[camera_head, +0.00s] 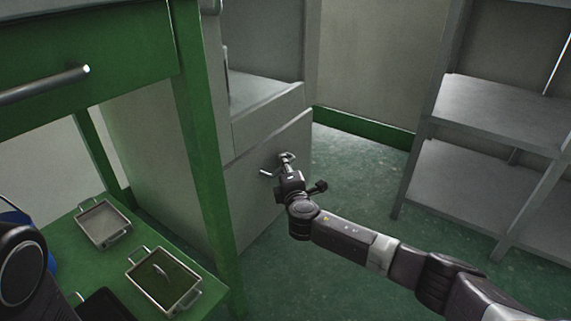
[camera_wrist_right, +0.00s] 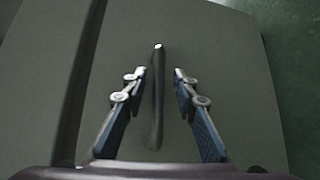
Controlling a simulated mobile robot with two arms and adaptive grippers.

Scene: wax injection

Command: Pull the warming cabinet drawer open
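The warming cabinet (camera_head: 150,150) is a grey box behind the green table. Its lower drawer front (camera_head: 242,200) looks flush with the cabinet, and also shows as a flat grey panel in the right wrist view (camera_wrist_right: 220,55). The drawer's bar handle (camera_wrist_right: 157,100) lies between the two fingers of my right gripper (camera_wrist_right: 159,74). Those fingers are open, with a visible gap on both sides of the handle. In the head view my right gripper (camera_head: 285,160) is at the drawer front, and part of the handle (camera_head: 266,173) shows beside it. My left gripper is not in view.
A green table with a drawer handle (camera_head: 45,85) stands at the left. Its lower shelf (camera_head: 72,215) holds metal trays (camera_head: 105,223) (camera_head: 163,280). A grey shelf rack (camera_head: 480,180) stands at the right. The green floor (camera_head: 345,180) before the drawer is clear except for my arm.

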